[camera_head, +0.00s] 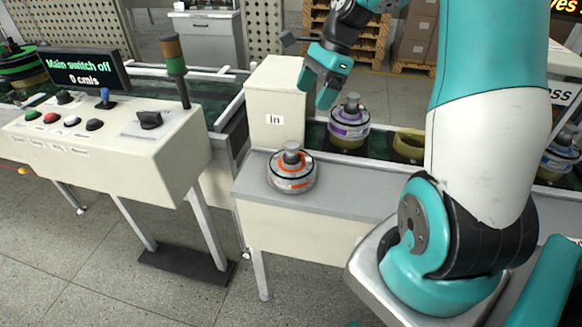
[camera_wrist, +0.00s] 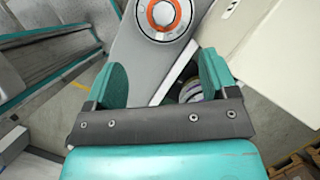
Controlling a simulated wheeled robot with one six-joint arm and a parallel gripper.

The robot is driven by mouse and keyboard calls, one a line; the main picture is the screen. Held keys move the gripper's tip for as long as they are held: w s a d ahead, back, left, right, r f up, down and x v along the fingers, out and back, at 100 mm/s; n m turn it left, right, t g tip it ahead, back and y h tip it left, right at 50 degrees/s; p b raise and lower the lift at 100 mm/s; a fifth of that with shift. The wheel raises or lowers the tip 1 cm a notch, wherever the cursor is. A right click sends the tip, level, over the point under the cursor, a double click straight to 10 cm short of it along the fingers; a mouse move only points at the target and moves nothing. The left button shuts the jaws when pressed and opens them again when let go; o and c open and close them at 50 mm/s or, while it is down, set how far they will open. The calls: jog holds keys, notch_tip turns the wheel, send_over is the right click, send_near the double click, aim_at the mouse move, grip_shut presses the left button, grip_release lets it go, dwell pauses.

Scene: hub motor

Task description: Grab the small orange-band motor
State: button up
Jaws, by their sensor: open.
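The small orange-band motor (camera_head: 291,171) stands upright on the grey top of a cream bench (camera_head: 350,196) in the head view. It has a grey knob on top and an orange ring. In the wrist view the motor (camera_wrist: 164,15) is at the top edge, partly cut off, beyond the fingertips. My gripper (camera_head: 325,80) is open and empty, up and behind the motor in the head view, beside the cream "In" box. In the wrist view its two teal fingers (camera_wrist: 163,72) are spread apart with nothing between them held.
A purple-band motor (camera_head: 349,121) sits behind the bench on the conveyor, next to an empty yellow ring holder (camera_head: 409,144). The cream "In" box (camera_head: 277,104) rises close to my gripper. A control desk (camera_head: 110,140) stands at left. The bench top right of the orange-band motor is clear.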

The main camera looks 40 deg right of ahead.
aim_at(296, 144)
jog(key=shift+m, duration=0.6)
jog(key=x, duration=0.3)
jog(key=d+x, duration=0.1)
jog(key=x, duration=0.7)
jog(key=shift+d+f, duration=0.15)
jog(key=shift+f, duration=0.3)
jog(key=shift+x, duration=3)
jog(key=shift+w+r, duration=0.1)
grip_shut()
